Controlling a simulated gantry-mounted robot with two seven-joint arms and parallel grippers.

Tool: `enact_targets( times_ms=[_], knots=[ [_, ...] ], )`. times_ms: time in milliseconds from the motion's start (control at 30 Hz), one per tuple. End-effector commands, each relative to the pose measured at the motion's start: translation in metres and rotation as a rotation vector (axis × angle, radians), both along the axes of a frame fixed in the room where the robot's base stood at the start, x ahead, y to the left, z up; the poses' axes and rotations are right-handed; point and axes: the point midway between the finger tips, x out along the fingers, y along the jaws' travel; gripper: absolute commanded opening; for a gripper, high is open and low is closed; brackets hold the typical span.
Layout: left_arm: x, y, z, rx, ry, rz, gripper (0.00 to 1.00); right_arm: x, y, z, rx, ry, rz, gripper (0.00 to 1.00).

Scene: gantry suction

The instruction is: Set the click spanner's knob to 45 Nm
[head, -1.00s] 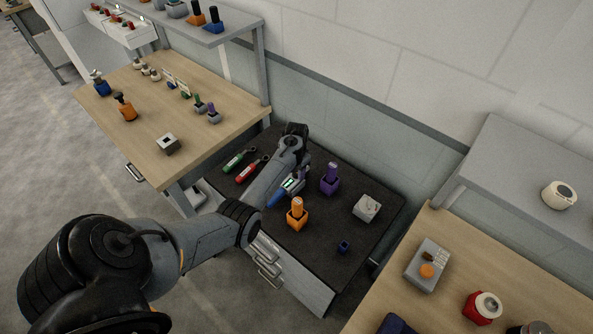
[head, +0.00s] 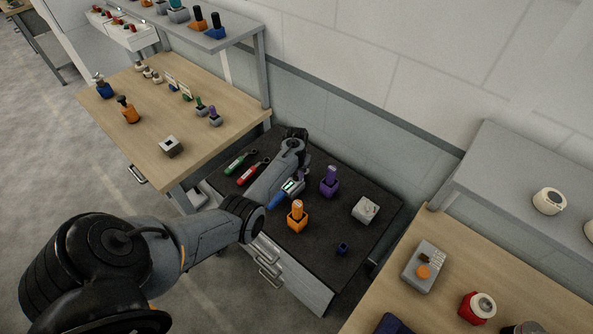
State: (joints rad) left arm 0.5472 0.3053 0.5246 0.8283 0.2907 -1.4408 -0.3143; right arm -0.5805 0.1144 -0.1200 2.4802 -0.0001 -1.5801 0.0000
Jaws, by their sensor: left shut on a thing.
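A blue-handled tool (head: 278,201) with a small lit greenish display lies on the dark top of the middle drawer cabinet; it looks like the click spanner. My left arm reaches in from the left over the cabinet. My left gripper (head: 298,180) is down at the display end of this tool and is shut on it; the fingers are small and partly hidden by my wrist. The knob and any scale reading are too small to tell. A green-handled tool (head: 236,161) and a red-handled tool (head: 248,176) lie to the left. My right gripper is not in view.
An orange holder (head: 297,218), a purple holder (head: 329,185), a grey box with a dial (head: 365,209) and a small blue cup (head: 342,248) stand on the cabinet's dark top (head: 315,255). Wooden benches with various items stand left and right. A wall is behind.

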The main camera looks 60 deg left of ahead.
Motion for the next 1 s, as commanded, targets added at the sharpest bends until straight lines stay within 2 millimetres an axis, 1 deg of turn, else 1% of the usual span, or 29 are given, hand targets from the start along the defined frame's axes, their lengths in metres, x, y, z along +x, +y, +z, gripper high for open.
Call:
enact_targets(
  times_ms=[33,200,533,800,1000],
  knots=[
    [0.0,-0.001,0.003,-0.002,0.001,0.045,0.0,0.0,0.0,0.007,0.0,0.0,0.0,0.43],
    [0.0,-0.001,0.002,-0.002,0.0,0.208,0.0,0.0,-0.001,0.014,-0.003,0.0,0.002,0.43],
    [0.0,0.0,0.0,-0.003,0.0,0.496,0.0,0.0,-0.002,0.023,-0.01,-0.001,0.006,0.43],
    [0.0,0.0,0.0,-0.003,-0.001,0.649,0.0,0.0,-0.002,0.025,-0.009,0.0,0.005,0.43],
    [-0.001,0.0,-0.001,-0.003,0.0,0.707,0.0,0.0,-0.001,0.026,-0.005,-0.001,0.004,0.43]
  ],
)
